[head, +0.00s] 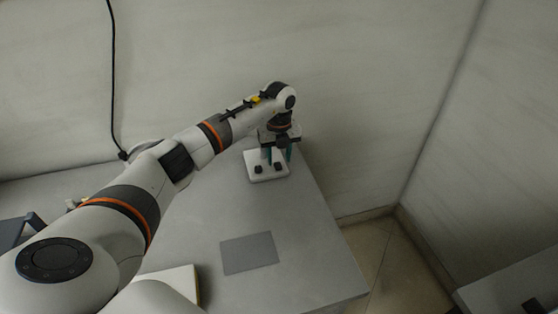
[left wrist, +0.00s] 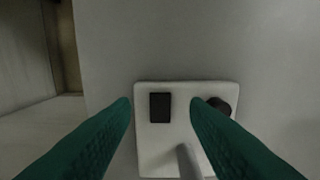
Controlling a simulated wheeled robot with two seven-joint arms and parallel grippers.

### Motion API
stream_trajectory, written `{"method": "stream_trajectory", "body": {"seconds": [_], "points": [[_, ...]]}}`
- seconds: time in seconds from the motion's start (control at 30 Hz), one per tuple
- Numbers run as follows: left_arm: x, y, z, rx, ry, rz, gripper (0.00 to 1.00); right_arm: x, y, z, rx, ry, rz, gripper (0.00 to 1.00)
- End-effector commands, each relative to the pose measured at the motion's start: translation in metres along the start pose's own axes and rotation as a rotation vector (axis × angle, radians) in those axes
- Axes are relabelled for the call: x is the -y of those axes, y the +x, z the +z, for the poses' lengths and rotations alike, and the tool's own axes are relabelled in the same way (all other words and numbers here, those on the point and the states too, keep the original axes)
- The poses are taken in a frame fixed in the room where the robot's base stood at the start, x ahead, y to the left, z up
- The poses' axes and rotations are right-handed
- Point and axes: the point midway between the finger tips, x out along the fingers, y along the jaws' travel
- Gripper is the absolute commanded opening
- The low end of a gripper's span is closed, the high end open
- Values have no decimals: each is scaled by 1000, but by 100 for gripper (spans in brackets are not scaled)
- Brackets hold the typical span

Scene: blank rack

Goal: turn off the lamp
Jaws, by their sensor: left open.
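The lamp's white base (head: 254,161) stands on the grey table near its far right part, with two small dark controls on top. In the left wrist view the base (left wrist: 148,145) carries a black rectangular switch (left wrist: 160,107), a dark round knob (left wrist: 219,105) and a grey post (left wrist: 187,160). My left gripper (head: 278,157) points down over the base with its teal fingers apart and empty. In the left wrist view its fingertips (left wrist: 160,104) appear on either side of the switch; contact cannot be told. The lamp's upper part is not discernible, and its light cannot be judged. My right gripper is not in view.
The grey table (head: 310,240) has a flat darker grey square (head: 249,253) and a pale block (head: 178,284) nearer me. A black cable (head: 112,80) hangs along the back wall. Tiled floor (head: 380,250) lies right of the table. Another surface (head: 515,285) is at lower right.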

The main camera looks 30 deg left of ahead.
Motion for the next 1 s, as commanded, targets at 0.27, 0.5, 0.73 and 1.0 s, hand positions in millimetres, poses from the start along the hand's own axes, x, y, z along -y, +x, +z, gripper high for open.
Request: {"method": "stream_trajectory", "body": {"seconds": [0.27,0.5,0.73,1.0], "points": [[0,27,0,0,0,0,42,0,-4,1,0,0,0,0],[0,30,0,0,1,0,42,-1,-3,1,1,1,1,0],[0,29,0,0,0,1,14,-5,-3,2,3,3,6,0],[0,30,-2,29,-2,0,0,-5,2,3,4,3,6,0]]}}
